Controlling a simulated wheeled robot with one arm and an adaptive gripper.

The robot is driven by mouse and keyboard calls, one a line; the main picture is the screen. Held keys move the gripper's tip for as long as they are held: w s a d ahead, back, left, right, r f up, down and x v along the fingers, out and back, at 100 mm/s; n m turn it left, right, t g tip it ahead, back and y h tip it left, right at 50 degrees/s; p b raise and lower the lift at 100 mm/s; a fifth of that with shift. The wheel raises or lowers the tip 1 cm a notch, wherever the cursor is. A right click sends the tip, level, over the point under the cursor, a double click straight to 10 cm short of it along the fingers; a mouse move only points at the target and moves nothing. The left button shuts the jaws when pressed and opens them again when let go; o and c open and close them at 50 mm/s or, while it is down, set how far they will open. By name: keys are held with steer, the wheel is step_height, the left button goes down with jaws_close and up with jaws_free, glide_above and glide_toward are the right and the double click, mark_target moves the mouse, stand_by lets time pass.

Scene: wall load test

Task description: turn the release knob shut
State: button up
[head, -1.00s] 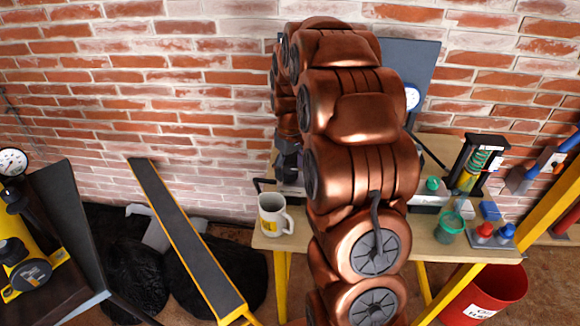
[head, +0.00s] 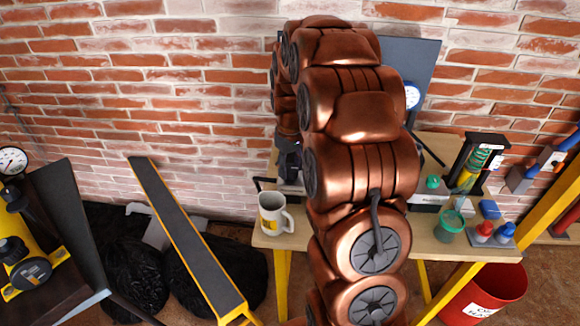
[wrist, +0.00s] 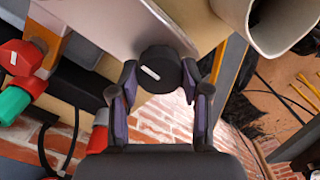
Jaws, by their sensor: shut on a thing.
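The release knob (wrist: 160,67) is a round black knob with a short white mark, seen in the wrist view at the edge of a light grey plate. The mark lies slanted, running from upper left to lower right. My gripper (wrist: 159,80) has one finger on each side of the knob and is shut on it. In the head view my gripper (head: 289,165) is a small dark shape left of my copper arm. The arm hides the knob there.
A white mug (head: 273,214) stands at the bench's left end, close to my gripper. A green cup (head: 449,227), red-topped pieces (head: 484,231) and a spring stand (head: 478,163) are on the right. A red bin (head: 487,293) stands below. A sloped dark beam (head: 186,238) is at left.

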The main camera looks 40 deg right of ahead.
steer(key=shift+m, duration=0.3)
steer(key=m+b, duration=0.3)
steer(key=shift+f+m, duration=0.15)
steer(key=shift+m, duration=0.15)
steer(key=m+b, duration=0.1)
steer(key=m, duration=0.3)
steer(key=shift+m+b, duration=0.3)
steer(key=shift+b, duration=0.05)
steer(key=m, duration=0.4)
steer(key=shift+b, duration=0.3)
steer(key=shift+r+m, duration=0.2)
steer(key=shift+m, duration=2.3)
steer(key=o, duration=1.1)
steer(key=shift+o, duration=0.2)
